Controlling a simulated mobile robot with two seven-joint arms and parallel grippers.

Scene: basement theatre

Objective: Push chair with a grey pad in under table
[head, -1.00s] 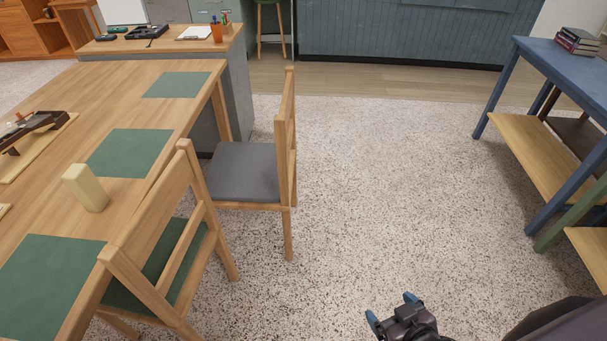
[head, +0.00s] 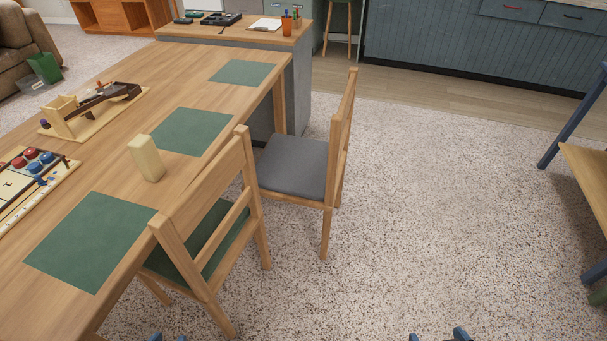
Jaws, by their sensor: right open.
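The chair with a grey pad (head: 294,166) stands upright on the carpet at the right side of the long wooden table (head: 112,120). Its open front faces the table and its slatted back is on the right, away from the table. Most of the grey seat shows outside the table's edge. Part of its near left side is hidden by a second chair. My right gripper (head: 437,334) is open and empty at the bottom edge, well short of the grey chair. My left gripper (head: 168,338) barely shows at the bottom edge, its blue tips apart.
A second chair with a green pad (head: 215,235) stands closer, partly under the table. Green mats, a cream block (head: 146,158) and games lie on the table. A grey cabinet (head: 300,85) stands behind. Carpet right of the chairs is clear up to a blue-legged table (head: 575,120).

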